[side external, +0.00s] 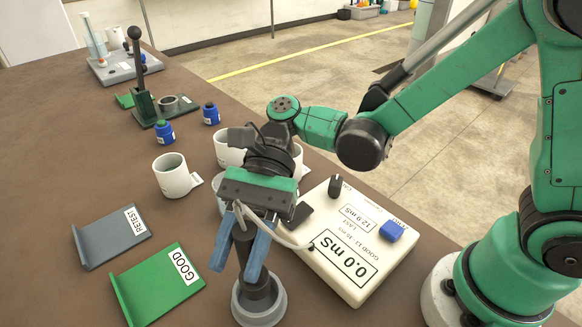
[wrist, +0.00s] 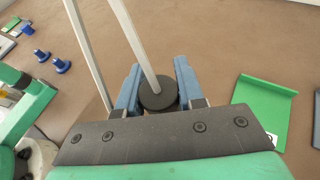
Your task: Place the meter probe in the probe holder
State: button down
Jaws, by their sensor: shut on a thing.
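The meter probe (side external: 245,246) is a dark cylinder with a pale cable at its top. My gripper (side external: 235,272) has its blue fingers shut on it from both sides. The probe holder (side external: 259,313) is a grey round cup below, at the front of the table. The probe's lower end appears within the holder's rim; how deep it sits is hidden. In the wrist view the probe's round black top (wrist: 158,94) shows between the fingers, with the pale cable rising from it. The meter (side external: 350,245) is a white box reading 0.0 mS, to the right.
A green GOOD tray (side external: 150,300) and a grey RETEST tray (side external: 100,243) lie to the left. White cups, one clear of my arm (side external: 173,176), stand behind. The left table area is mostly bare.

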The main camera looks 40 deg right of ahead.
aim_at(249, 289)
jog(key=shift+f, duration=2.05)
jog(key=c, duration=0.5)
grip_release()
jog(key=shift+f, duration=0.1)
jog(key=shift+c, duration=0.2)
